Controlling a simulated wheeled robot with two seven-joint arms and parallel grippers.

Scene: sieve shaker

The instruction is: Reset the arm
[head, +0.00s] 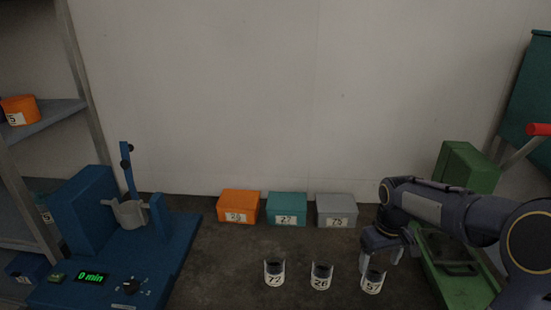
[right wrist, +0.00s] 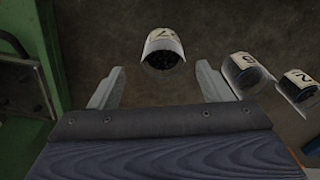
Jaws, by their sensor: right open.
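My right arm comes in from the right in the head view. Its gripper (head: 382,254) hangs above the table, just behind and right of the cup labelled 57 (head: 372,283). In the right wrist view the two fingers (right wrist: 158,88) are spread wide with nothing between them. The cup labelled 57, with dark contents, shows ahead of the fingers (right wrist: 163,46), apart from them. The cups labelled 26 (head: 321,277) and 72 (head: 274,273) stand to its left in the head view. My left gripper is in neither view.
A blue shaker machine (head: 85,215) with a grey holder (head: 130,213) and a "0 min" display stands left. Orange (head: 238,205), teal (head: 287,208) and grey (head: 336,209) labelled boxes line the wall. A green machine (head: 466,170) stands right, close to my right arm.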

